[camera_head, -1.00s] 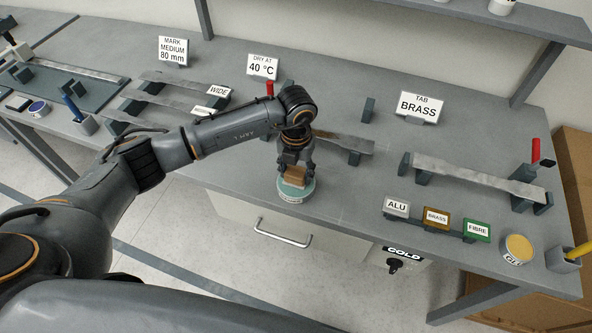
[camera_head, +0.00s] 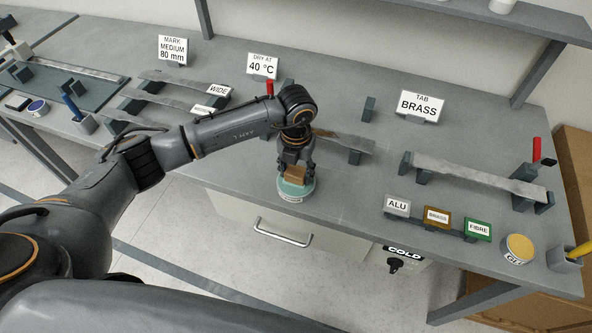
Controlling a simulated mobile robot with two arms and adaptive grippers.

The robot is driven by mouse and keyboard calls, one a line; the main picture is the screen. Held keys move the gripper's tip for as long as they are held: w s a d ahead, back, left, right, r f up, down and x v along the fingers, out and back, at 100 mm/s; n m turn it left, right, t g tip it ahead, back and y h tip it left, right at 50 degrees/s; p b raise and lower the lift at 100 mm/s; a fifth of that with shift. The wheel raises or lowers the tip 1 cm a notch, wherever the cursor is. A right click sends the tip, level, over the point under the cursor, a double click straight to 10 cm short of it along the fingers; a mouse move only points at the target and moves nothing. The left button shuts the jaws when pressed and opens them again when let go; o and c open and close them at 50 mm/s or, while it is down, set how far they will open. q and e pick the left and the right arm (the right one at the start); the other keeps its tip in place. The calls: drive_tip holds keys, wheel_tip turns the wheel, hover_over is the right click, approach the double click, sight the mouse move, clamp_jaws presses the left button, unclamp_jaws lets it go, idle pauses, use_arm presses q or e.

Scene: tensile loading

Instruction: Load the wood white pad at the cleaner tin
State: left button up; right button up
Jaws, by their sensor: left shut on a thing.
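The cleaner tin (camera_head: 296,190) is a round tin with a teal top near the front edge of the bench. A small brown wood block, the pad (camera_head: 295,172), is at the tin's top. My left gripper (camera_head: 295,165) points down over the tin and is shut on the pad. The pad's underside seems to meet the teal top, but whether it touches I cannot tell. The pad's white part cannot be made out. My right gripper is not in view.
A grey strip on supports (camera_head: 345,145) lies behind my left gripper. Bench between the cleaner tin and the tabs is clear.

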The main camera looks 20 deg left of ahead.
sight(296, 171)
use_arm(q)
drive_tip(key=shift+s+f, duration=0.1)
idle(0.5)
drive_tip(key=shift+r+p, duration=2.15)
drive_tip(key=shift+r, duration=1.45)
